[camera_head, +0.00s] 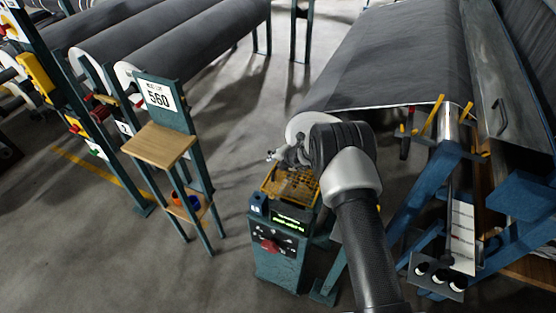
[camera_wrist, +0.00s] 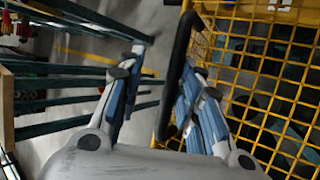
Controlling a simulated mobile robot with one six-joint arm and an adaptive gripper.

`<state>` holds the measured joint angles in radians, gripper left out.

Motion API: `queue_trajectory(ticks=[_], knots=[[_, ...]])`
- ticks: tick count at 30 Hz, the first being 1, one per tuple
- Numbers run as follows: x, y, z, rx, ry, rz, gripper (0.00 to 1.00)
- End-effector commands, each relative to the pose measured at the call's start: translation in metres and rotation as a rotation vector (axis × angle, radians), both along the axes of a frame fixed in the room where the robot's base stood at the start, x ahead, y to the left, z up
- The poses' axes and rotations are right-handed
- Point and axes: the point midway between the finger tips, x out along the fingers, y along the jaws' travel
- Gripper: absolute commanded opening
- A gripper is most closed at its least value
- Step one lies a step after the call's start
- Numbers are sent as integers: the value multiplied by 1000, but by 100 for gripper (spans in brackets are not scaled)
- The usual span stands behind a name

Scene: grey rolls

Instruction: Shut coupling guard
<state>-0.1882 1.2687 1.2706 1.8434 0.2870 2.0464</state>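The coupling guard (camera_head: 290,185) is a yellow mesh panel on top of a teal control stand, partly hidden by my arm in the head view. In the wrist view its yellow mesh (camera_wrist: 262,75) fills the right side. A black bar handle (camera_wrist: 176,65) runs along its left edge. My gripper (camera_wrist: 160,75) is open, with blue-padded fingers on either side of the handle's lower part. The handle is nearer the right finger; I cannot tell whether they touch. In the head view my gripper (camera_head: 284,156) is just above the guard. How far the guard stands open is unclear.
The teal control stand (camera_head: 280,262) has a lit display and a red knob. A large grey roll (camera_head: 385,60) lies behind my gripper. A small wooden-topped stand (camera_head: 160,144) with a 560 sign is at left. Blue machine framing (camera_head: 425,190) is at right. Floor between stands is clear.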

Motion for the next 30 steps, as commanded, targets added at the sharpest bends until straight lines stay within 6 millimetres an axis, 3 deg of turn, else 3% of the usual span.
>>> queue_trajectory(ticks=[8, 21, 30], knots=[[-10, -8, 17, 1, 0, -2, 32], [-57, -40, 80, 1, -1, 0, 32], [-66, -46, 90, 0, 0, 0, 32]])
